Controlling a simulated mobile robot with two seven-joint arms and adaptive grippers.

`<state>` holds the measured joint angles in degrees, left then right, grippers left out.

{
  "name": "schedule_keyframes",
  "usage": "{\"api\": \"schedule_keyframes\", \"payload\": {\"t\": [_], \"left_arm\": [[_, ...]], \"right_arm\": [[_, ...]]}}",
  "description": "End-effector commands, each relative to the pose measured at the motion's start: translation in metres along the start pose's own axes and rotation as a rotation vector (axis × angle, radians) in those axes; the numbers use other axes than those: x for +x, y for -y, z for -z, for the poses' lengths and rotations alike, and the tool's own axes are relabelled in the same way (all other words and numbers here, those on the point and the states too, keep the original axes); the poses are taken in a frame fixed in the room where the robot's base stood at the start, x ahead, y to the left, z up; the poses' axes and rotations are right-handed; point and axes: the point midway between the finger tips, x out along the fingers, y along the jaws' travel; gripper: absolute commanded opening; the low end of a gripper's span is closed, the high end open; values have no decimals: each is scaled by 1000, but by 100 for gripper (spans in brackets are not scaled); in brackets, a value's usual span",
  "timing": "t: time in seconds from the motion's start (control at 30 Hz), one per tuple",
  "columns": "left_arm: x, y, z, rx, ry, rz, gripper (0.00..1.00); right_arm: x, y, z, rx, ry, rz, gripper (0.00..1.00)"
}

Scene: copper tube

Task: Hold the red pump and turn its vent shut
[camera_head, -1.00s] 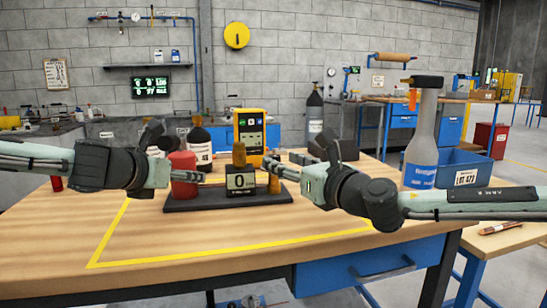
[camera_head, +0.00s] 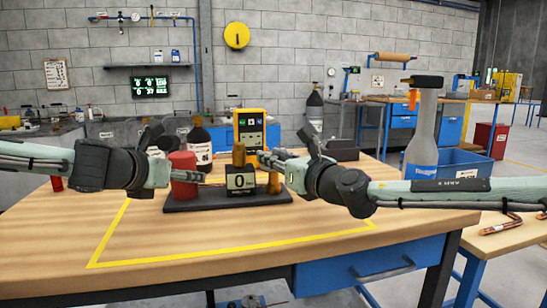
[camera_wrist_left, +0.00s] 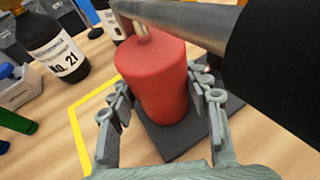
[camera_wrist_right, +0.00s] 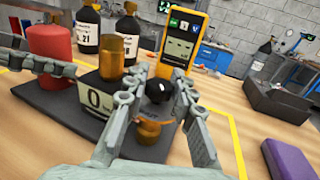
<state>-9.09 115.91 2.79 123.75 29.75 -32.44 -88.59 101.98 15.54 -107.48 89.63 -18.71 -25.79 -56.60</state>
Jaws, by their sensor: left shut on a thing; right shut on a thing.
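The red pump (camera_head: 183,167) is an upright red cylinder at the left end of a dark base plate (camera_head: 205,206). My left gripper (camera_wrist_left: 160,98) has a finger on either side of it in the left wrist view and is shut on it. At the plate's right end is the vent, with a black knob (camera_wrist_right: 158,90) above a brass fitting (camera_wrist_right: 149,131). My right gripper (camera_wrist_right: 157,97) is shut around the vent, one finger on each side. A gauge block reading 0 (camera_head: 240,181) stands between, with a brass cylinder (camera_head: 239,155) on it.
A yellow meter (camera_head: 249,130) and dark bottles (camera_head: 199,145) stand close behind the plate. The table front inside the yellow line (camera_head: 230,247) is clear.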

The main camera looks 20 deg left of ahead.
Motion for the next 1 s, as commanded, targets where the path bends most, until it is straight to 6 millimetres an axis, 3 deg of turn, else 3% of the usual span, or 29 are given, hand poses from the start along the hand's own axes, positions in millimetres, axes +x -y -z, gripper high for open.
{"api": "schedule_keyframes", "payload": {"t": [0.37, 1.0], "left_arm": [[-1, 0, -5, 2, 8, -1, 0], [-1, 0, -4, 3, 7, 0, 0]], "right_arm": [[1, -1, -3, 1, 7, 38, 0], [1, -1, -2, 1, 4, 441, 0]]}}
